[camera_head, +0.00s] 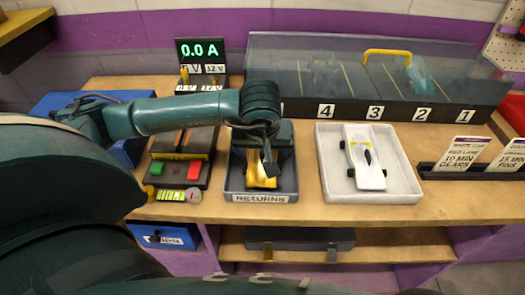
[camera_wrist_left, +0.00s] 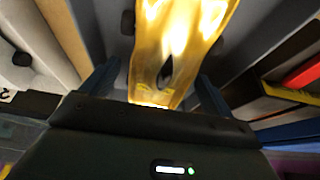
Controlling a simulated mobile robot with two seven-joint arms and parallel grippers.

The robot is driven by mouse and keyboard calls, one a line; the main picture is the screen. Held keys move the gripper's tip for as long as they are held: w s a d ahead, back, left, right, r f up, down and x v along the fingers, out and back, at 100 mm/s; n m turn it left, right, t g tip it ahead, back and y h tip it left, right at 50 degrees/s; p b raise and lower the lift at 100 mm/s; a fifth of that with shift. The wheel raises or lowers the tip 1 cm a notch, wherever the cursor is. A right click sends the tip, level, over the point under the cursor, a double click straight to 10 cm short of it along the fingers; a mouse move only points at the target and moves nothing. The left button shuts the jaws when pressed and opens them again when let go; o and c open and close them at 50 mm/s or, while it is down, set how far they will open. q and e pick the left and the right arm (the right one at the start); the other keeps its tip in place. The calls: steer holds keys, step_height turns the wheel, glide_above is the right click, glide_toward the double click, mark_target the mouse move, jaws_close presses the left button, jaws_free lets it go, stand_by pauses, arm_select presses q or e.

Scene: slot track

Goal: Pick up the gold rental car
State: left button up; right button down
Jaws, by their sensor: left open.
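The gold rental car (camera_head: 260,181) sits in the dark RETURNS tray (camera_head: 291,184), partly hidden by my left gripper in the head view. My left gripper (camera_head: 268,168) reaches down over the tray from above. In the left wrist view the shiny gold body (camera_wrist_left: 165,45) lies between my two open fingers, one along each side. A little room shows between the fingers and the body, and I cannot tell whether either touches it. My right gripper is not in view.
A white car (camera_head: 366,160) lies in a white tray (camera_head: 408,186) to the right. A control box with green and red buttons (camera_head: 180,168) stands left of the RETURNS tray. Behind is a clear-covered case with numbered lanes (camera_head: 370,112). Sign cards (camera_head: 464,152) stand at right.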

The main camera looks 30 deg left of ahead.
arm_select(q)
steer(key=shift+c, duration=0.2)
steer(key=c, duration=1.1)
steer(key=shift+c, duration=0.2)
steer(key=shift+r, duration=0.1)
